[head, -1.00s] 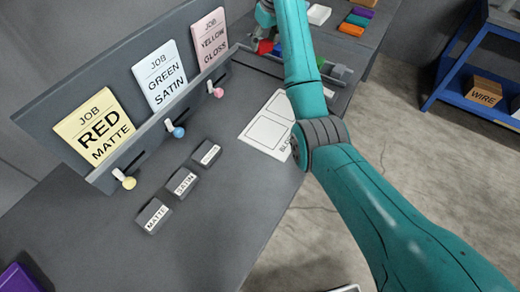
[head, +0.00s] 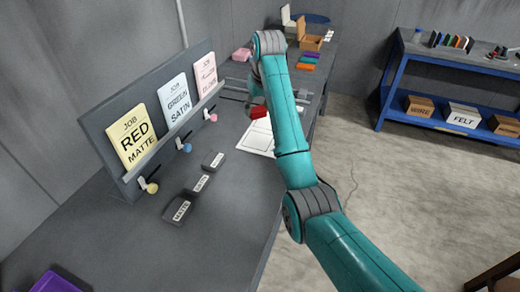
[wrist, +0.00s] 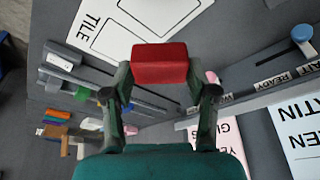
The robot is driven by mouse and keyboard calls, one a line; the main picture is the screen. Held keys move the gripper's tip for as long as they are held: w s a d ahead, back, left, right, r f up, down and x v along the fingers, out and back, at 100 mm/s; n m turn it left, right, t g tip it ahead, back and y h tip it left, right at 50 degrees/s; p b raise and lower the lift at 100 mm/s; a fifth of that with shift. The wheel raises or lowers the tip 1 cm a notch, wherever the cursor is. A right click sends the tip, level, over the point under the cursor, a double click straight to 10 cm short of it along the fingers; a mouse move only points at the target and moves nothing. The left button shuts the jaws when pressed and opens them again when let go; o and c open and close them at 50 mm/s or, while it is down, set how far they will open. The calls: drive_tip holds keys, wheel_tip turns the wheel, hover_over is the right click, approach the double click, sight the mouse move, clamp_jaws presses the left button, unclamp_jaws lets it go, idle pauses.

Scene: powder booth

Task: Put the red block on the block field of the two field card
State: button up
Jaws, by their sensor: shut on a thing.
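The red block (wrist: 160,63) is held between the two fingertips of my gripper (wrist: 160,76), which is shut on it, in the wrist view. In the head view the red block (head: 258,112) shows beside my arm, near the far edge of the white two field card (head: 256,139). My arm hides part of the card and most of the gripper there. In the wrist view the card (wrist: 97,46), with outlined fields and the word TILE, lies on the bench beyond the block. The block looks raised above the bench, apart from the card.
A sloped board holds job cards, including RED MATTE (head: 132,138), with coloured-knob pegs along its ledge. Grey labelled blocks, one being (head: 177,209), lie on the near bench. A grey rail fixture (wrist: 75,68) sits beside the card. Coloured pieces (head: 308,60) lie farther back.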

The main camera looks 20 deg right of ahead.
drive_tip(key=shift+s+f, duration=0.15)
drive_tip(key=shift+f, duration=0.1)
wheel_tip(320, 180, down, 10)
drive_tip(key=shift+r, duration=0.2)
drive_tip(key=o, duration=1.2)
drive_tip(key=shift+f, duration=0.1)
drive_tip(key=shift+c, duration=0.2)
